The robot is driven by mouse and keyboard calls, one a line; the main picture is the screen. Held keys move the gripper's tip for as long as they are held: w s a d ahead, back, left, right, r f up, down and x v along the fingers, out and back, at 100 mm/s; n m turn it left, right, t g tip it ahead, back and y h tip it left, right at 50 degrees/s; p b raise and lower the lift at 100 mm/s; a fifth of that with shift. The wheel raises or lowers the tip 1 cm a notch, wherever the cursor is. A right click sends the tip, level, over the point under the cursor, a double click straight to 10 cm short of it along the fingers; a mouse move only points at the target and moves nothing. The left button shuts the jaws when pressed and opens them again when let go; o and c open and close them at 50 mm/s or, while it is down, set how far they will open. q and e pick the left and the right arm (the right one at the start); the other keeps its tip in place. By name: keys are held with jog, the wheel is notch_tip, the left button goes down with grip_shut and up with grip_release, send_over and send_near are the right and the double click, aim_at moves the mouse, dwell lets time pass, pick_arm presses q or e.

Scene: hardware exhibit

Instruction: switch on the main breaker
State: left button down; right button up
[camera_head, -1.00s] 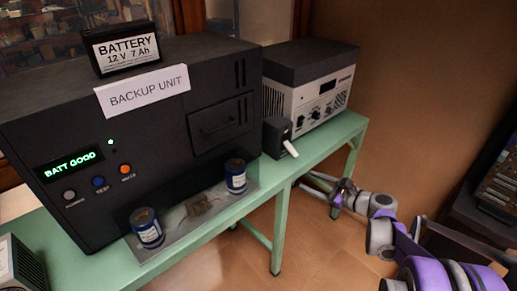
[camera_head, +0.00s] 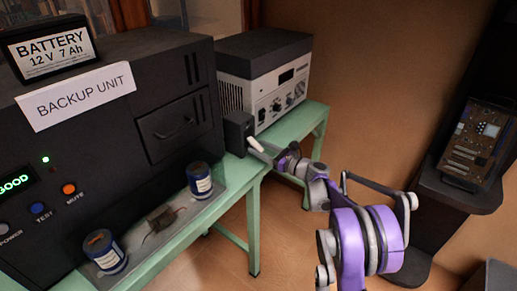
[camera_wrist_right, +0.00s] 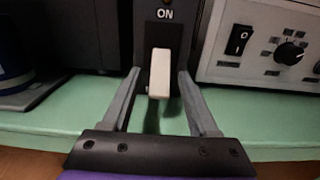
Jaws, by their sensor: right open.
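The main breaker (camera_head: 238,134) is a small black box standing on the green bench between the two larger units. Its white lever (camera_head: 257,146) juts outward and down. In the right wrist view the breaker's dark face (camera_wrist_right: 166,36) carries the word ON above the white lever (camera_wrist_right: 160,72). My right gripper (camera_wrist_right: 159,80) is open, one finger on each side of the lever, with visible gaps; I cannot tell how deep the fingers reach. In the head view my right gripper (camera_head: 277,154) is at the lever's end, partly hidden by my wrist. My left gripper is not in view.
The black backup unit (camera_head: 110,120) stands left of the breaker, with a battery (camera_head: 50,49) on top. A grey instrument (camera_head: 272,85) stands right. Blue cans (camera_head: 199,181) sit at the bench front. A dark stand (camera_head: 450,187) holds a circuit board (camera_head: 482,140).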

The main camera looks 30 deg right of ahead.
jog(key=shift+w+a, duration=0.15)
jog(key=shift+w, duration=0.2)
grip_shut()
dwell(1.2)
